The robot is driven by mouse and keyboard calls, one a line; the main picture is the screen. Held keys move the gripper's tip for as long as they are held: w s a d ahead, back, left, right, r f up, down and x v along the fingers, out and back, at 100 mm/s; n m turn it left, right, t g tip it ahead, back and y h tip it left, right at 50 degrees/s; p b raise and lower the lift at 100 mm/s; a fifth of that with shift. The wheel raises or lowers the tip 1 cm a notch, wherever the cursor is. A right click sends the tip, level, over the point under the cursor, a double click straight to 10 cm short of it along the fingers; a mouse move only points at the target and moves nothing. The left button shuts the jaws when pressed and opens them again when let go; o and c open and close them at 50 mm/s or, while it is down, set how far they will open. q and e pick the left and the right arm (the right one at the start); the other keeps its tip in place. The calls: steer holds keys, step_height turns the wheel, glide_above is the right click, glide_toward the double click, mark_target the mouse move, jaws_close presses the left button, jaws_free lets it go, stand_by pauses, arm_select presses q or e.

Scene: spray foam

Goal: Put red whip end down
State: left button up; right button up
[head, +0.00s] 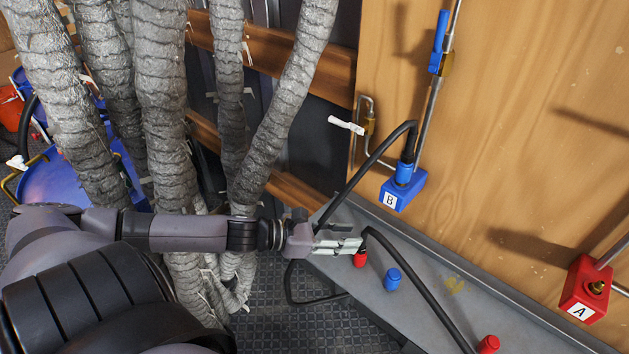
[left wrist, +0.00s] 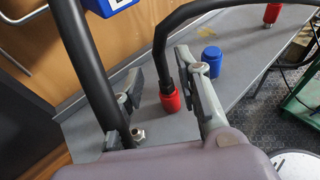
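The red whip end (head: 360,259) is a red cylinder on a black hose (head: 420,283). It looks upright on the grey ledge (head: 375,312). In the left wrist view the red whip end (left wrist: 170,101) is just beyond the fingers, with its hose rising from its top. My left gripper (head: 337,242) is beside it in the head view, partly covering it. In the left wrist view my left gripper (left wrist: 163,88) has its fingers apart, with nothing clamped between them. My right gripper is not in view.
A blue cap (head: 393,279) and a red cap (head: 488,344) stand on the ledge. Blue block B (head: 403,190) and red block A (head: 585,289) are by the wooden wall. Another black hose (left wrist: 88,75) runs close to my left finger. Grey ducts (head: 165,90) hang at left.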

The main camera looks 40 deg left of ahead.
arm_select(q)
steer(key=p+v, duration=0.1)
steer(key=v, duration=0.6)
steer(key=shift+r+p, duration=0.15)
steer(key=shift+p, duration=0.25)
steer(key=shift+s+a, duration=0.1)
